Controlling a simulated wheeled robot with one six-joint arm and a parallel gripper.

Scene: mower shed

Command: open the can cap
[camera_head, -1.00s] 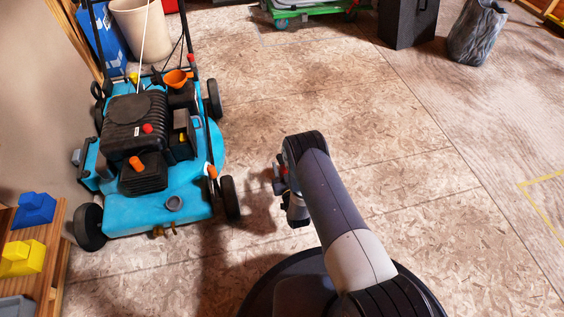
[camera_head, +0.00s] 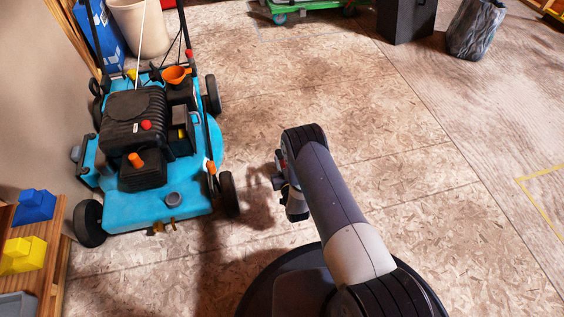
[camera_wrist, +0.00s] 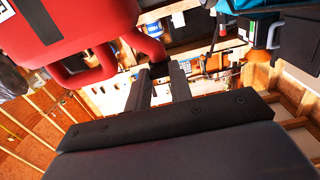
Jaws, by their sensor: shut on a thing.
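A red can (camera_wrist: 75,22) with a black strip and red handle parts fills the upper left of the wrist view. A curved red spout (camera_wrist: 146,44) runs down from it to a black cap (camera_wrist: 159,72) at its end. My gripper (camera_wrist: 160,70) has its two dark fingers on either side of the cap and is shut on it. In the head view my arm hides most of my gripper, and neither the can nor the cap can be made out there.
A blue mower (camera_head: 180,205) stands at the left. A wooden bench (camera_head: 50,255) with a blue block (camera_head: 35,206) and a yellow block (camera_head: 22,254) is at the lower left. A black box (camera_head: 405,20) and a grey bin (camera_head: 475,28) stand at the back. The floor at right is clear.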

